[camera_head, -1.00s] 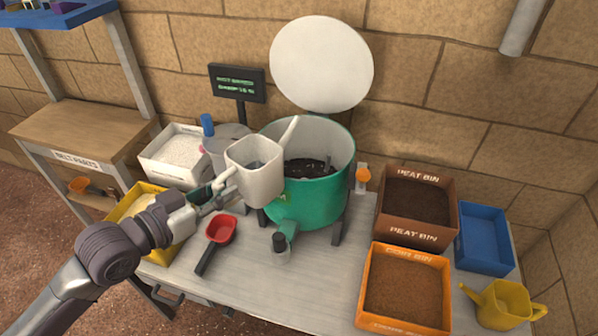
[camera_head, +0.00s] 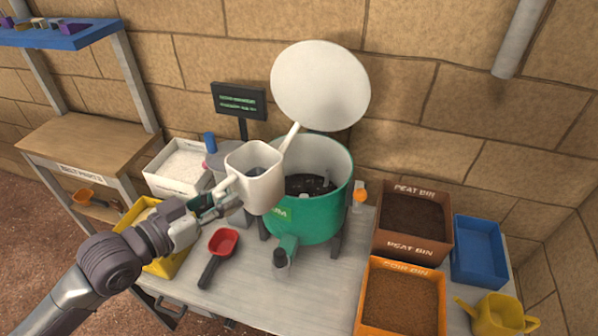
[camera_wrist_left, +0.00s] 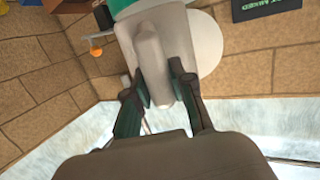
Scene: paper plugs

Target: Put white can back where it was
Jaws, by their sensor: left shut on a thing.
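The white can (camera_head: 262,188) is a squarish watering can with a spout pointing up and right. My left gripper (camera_head: 222,203) is shut on its handle on the left side. The can is held in the air in front of the left rim of the green mixer tub (camera_head: 310,222), and it covers part of the tub. In the left wrist view, the two fingers (camera_wrist_left: 158,95) of my left gripper lie either side of the can's handle (camera_wrist_left: 151,55). The can's body (camera_wrist_left: 203,40) is behind the handle. My right gripper is not in view.
A red scoop (camera_head: 221,244) lies on the table (camera_head: 290,300). A white bin (camera_head: 178,170) and a yellow bin (camera_head: 160,264) stand at the left. Peat (camera_head: 412,252), coir (camera_head: 402,268) and blue (camera_head: 480,278) bins and a yellow watering can (camera_head: 500,316) stand at the right.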

